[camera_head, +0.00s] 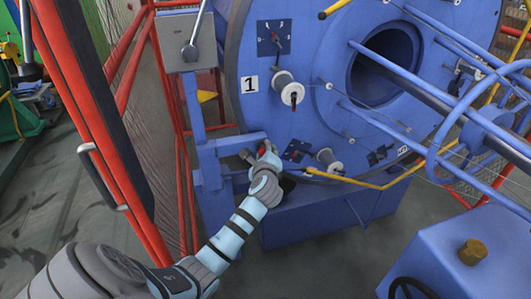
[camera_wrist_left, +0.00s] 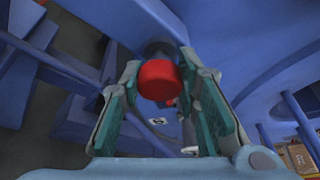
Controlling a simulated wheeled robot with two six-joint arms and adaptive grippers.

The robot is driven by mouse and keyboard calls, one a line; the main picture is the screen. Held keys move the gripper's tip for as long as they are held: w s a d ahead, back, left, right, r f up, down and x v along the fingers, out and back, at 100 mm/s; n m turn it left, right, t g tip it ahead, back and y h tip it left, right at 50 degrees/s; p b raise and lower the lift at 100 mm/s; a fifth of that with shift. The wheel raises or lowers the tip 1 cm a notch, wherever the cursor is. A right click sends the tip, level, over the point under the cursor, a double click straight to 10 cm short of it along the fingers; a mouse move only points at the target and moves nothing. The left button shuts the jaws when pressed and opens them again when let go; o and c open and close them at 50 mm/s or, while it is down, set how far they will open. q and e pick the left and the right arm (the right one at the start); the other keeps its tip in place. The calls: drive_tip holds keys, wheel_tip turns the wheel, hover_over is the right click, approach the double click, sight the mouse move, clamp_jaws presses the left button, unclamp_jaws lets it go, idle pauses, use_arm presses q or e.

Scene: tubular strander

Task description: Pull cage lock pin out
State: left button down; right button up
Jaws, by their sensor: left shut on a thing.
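The cage lock pin shows a red round knob (camera_wrist_left: 158,80) in the left wrist view, with a dark shaft behind it running toward a blue surface. My left gripper (camera_wrist_left: 168,84) has its fingers on both sides of the knob and is shut on it. In the head view my left gripper (camera_head: 264,157) is at the blue bracket beside the lower left edge of the big blue cage disc (camera_head: 300,115). There the pin is mostly hidden by the gripper. How deep the shaft sits cannot be told. My right gripper is not in view.
A blue frame post (camera_head: 208,160) and a grey lever box (camera_head: 186,38) stand left of the disc. A red mesh gate (camera_head: 110,130) is close to my left arm. Bobbins (camera_head: 285,88) and blue tubes are on the disc. A blue cabinet (camera_head: 445,260) stands at lower right.

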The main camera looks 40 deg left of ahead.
use_arm(q)
drive_tip(key=s+d+p, duration=0.2)
drive_tip(key=shift+d+f+p, duration=0.15)
drive_tip(key=shift+d+p, duration=0.2)
drive_tip(key=c, duration=1.2)
unclamp_jaws()
drive_tip(key=v, duration=1.2)
